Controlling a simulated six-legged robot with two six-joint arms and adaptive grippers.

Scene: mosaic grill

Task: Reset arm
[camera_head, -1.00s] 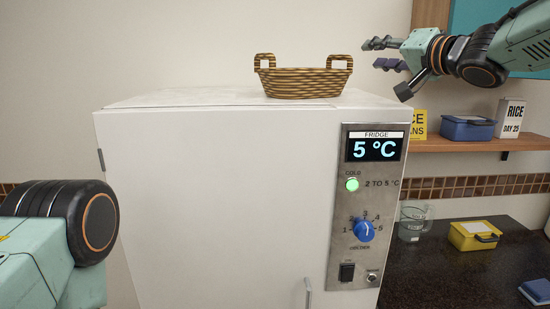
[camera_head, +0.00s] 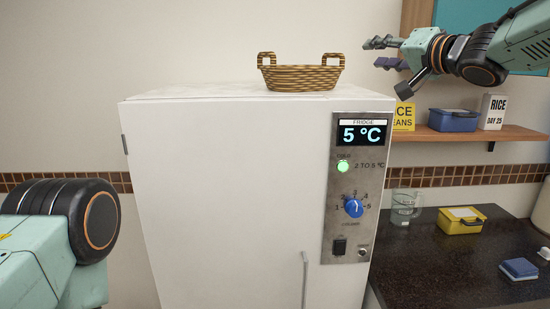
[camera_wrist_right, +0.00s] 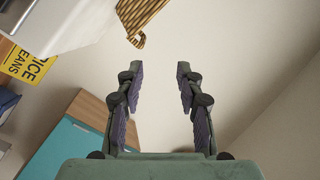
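My right gripper (camera_head: 380,53) is raised at the upper right in the head view, to the right of the basket and above the shelf. In the right wrist view my right gripper (camera_wrist_right: 160,90) has its two fingers well apart with nothing between them. My left arm shows at the lower left of the head view, but its gripper is out of the picture.
A white fridge (camera_head: 225,190) stands ahead, door shut, its display reading 5 °C. A wicker basket (camera_head: 300,78) sits on top. A shelf (camera_head: 470,135) holds a blue container (camera_head: 453,121) and boxes. A glass jug (camera_head: 402,210) and yellow container (camera_head: 460,220) stand on the dark counter.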

